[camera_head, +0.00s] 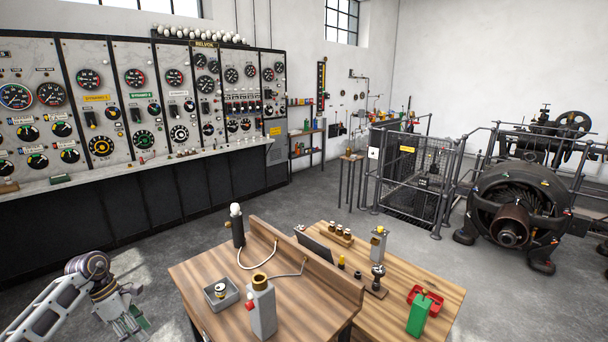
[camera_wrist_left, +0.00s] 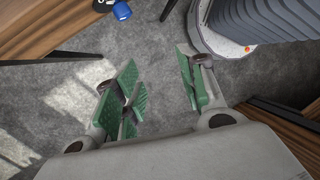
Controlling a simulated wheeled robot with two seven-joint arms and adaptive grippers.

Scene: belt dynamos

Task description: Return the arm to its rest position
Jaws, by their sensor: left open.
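My left arm comes in from the left in the head view. Its gripper (camera_head: 132,326) hangs low over the concrete floor, left of the wooden desk (camera_head: 205,270) and apart from it. In the left wrist view, the two green-padded fingers of my left gripper (camera_wrist_left: 158,82) stand apart with only floor between them. The gripper is open and empty. My right gripper is not in view.
The desk holds a grey box with a brass top (camera_head: 262,310), a shallow grey tray (camera_head: 220,293) and a dark cylinder with a white bulb (camera_head: 237,228). A second table holds a green can (camera_head: 419,316). Switchboard panels (camera_head: 140,100) line the left wall. Floor around the gripper is clear.

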